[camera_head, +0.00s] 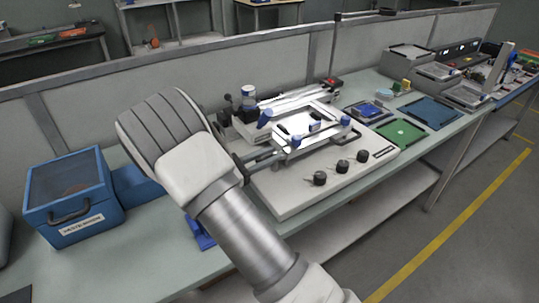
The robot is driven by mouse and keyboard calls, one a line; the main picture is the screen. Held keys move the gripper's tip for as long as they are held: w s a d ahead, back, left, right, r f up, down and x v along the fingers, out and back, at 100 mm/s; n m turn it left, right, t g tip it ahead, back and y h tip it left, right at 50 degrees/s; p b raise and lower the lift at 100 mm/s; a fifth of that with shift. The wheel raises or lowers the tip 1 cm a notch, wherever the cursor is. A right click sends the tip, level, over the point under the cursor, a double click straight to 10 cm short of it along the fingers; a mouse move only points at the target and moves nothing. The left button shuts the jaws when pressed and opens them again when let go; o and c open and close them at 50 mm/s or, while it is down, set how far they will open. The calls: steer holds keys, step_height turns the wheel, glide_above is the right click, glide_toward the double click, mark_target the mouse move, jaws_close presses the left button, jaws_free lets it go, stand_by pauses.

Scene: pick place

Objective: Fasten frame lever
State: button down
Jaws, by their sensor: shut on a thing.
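A white fixture board (290,194) lies on the bench in the middle of the view. On it stands a clamping frame (312,134) with blue-tipped levers and knobs. One blue lever end (346,121) shows at the frame's right side and another (295,141) at its near edge. My gripper (262,157) reaches in from the left at the frame's near left side. It is shut on a part there, apparently the frame lever. My wrist hides much of this contact, and the fingertips are small and dark.
Several black knobs (342,166) stand on the board's front part. A blue box with a handle (69,197) stands left. A green tray (401,132) and a blue tray (431,112) lie right. A grey partition (185,88) runs behind the bench.

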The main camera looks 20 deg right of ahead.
steer(key=shift+s+d+f+m+g+h, duration=0.1)
steer(key=shift+m+g+h, duration=0.1)
steer(key=shift+m+g, duration=0.65)
steer(key=shift+s+d+f+m+g+h, duration=0.15)
steer(key=shift+m+g, duration=0.3)
steer(key=shift+g, duration=0.7)
steer(key=shift+a+r+g, duration=0.1)
steer(key=shift+g, duration=0.2)
steer(key=c, duration=0.7)
jaws_free()
steer(key=shift+w, duration=0.1)
steer(key=shift+a+r, duration=0.1)
steer(key=shift+a, duration=0.05)
steer(key=shift+a, duration=0.25)
steer(key=s+a, duration=0.1)
steer(key=a, duration=1)
steer(key=shift+p, duration=0.3)
steer(key=shift+s+a, duration=0.1)
steer(key=shift+s, duration=0.1)
